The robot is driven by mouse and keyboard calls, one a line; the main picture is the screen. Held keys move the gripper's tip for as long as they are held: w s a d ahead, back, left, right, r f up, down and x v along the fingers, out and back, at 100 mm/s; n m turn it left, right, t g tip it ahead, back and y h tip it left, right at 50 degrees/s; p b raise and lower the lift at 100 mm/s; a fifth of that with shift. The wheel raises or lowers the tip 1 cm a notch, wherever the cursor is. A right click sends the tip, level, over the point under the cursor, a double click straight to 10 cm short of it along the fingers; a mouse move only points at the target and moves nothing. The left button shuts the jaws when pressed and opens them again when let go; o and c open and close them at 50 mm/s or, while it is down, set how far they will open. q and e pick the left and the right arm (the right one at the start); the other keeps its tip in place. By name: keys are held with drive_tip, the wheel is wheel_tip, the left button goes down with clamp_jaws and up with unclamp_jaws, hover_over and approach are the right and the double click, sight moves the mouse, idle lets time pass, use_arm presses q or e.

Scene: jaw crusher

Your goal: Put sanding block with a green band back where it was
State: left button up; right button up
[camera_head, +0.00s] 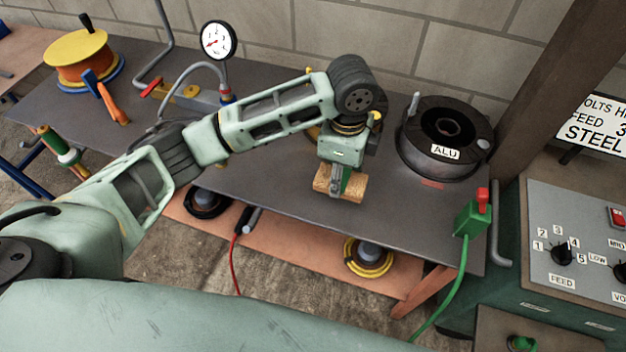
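The sanding block (355,187) is a small wooden block at the middle of the dark bench in the head view. A strip of green shows at its middle, beside my finger. My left gripper (338,188) points down over the block, with one grey finger across its near side. The far finger is hidden, so I cannot tell whether the gripper is closed on the block. I also cannot tell whether the block rests on the bench or is just above it. My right gripper is not in view.
The dark bench top (270,185) is clear around the block. A black spool marked ALU (447,140) stands to the right, with a red mark (432,184) before it. A green switch box (473,215) is at the right edge.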

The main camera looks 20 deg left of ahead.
use_arm(q)
drive_tip(key=a+f, duration=0.1)
drive_tip(key=a, duration=0.1)
drive_tip(key=w+a+f, duration=0.1)
drive_tip(key=a+f, duration=0.1)
drive_tip(key=w+a+f+p, duration=0.1)
drive_tip(key=a, duration=0.2)
drive_tip(key=shift+w+f, duration=0.2)
drive_tip(key=shift+w, duration=0.05)
drive_tip(key=shift+f, duration=2.05)
drive_tip(key=shift+f, duration=0.15)
drive_tip(key=o, duration=1.2)
wheel_tip(320, 180, up, 12)
drive_tip(key=shift+r, duration=0.2)
